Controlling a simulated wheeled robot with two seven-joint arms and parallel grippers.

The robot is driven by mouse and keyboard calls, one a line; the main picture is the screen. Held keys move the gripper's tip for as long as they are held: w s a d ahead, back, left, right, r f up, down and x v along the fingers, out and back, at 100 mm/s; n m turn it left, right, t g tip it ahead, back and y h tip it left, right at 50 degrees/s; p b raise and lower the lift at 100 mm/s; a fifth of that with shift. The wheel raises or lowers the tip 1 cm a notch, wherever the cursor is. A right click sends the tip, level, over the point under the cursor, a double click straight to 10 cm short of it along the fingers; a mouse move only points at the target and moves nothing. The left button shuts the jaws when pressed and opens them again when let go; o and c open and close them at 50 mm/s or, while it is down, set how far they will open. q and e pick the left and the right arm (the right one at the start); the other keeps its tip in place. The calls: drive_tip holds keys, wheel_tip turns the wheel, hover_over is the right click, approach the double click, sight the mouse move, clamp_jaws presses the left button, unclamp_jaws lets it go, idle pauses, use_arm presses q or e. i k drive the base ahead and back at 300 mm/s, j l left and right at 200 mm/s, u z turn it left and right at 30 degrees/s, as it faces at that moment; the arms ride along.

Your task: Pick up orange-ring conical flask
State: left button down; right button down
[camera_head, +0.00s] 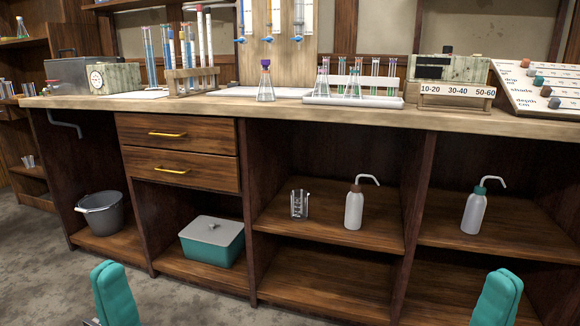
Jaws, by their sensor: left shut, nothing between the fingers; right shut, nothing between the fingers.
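A conical flask (265,88) with a purple stopper stands upright on the bench top near the middle. Another small flask (22,28) stands on the shelf at far left. The ring colours are too small to tell, so I cannot say which flask has the orange ring. My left gripper (115,292) and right gripper (497,298) show teal at the bottom edge, both shut and empty, low and well apart from the flasks.
The wooden bench (210,108) spans the view, with open shelves below. A test tube rack (193,82) stands left of the purple-stoppered flask. A numbered box (450,80) and a sloped board (540,85) stand right. The bench's front edge lies between my grippers and the flasks.

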sight(266, 93)
drive_tip(key=i+l, duration=0.15)
drive_tip(key=i, duration=0.25)
drive_tip(key=i+l+u, duration=0.1)
drive_tip(key=i, duration=0.3)
drive_tip(key=i+l, duration=0.2)
drive_tip(key=i, duration=0.25)
drive_tip(key=i+l, duration=0.2)
drive_tip(key=i, duration=0.2)
drive_tip(key=j+u, duration=0.05)
